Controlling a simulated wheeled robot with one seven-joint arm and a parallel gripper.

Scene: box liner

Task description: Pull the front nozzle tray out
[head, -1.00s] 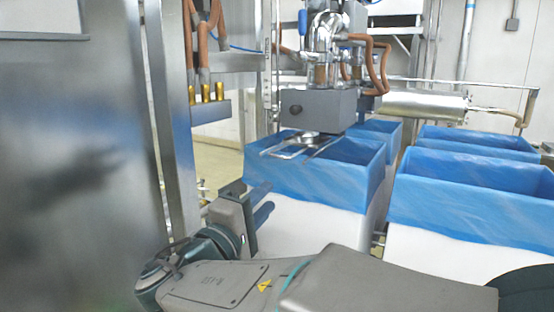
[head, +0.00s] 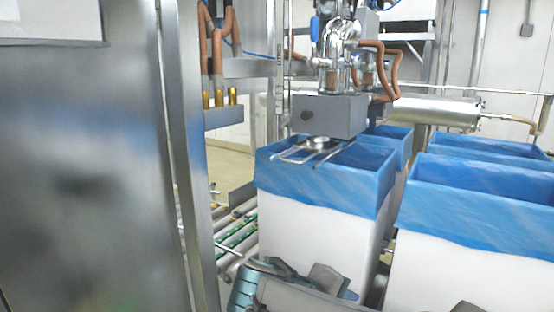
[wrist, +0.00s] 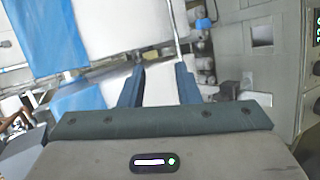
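The front nozzle tray (head: 318,144) is a small metal tray with a wire-like handle (head: 290,154) sticking out to the left. It sits below the grey nozzle block (head: 328,115), over the opening of the nearest blue-lined box (head: 325,190). In the wrist view my gripper (wrist: 160,73) shows two blue fingers spread apart with a gap between them, and nothing is held. In the head view only part of my arm shows at the bottom, and the fingertips are not visible there. The tray is well above and apart from my arm.
A steel panel and post (head: 190,170) fill the left side. Another blue-lined box (head: 480,190) stands at the right. A roller conveyor (head: 235,235) runs behind the post. Copper-coloured hoses (head: 222,45) hang above. A horizontal metal cylinder (head: 440,108) is behind the boxes.

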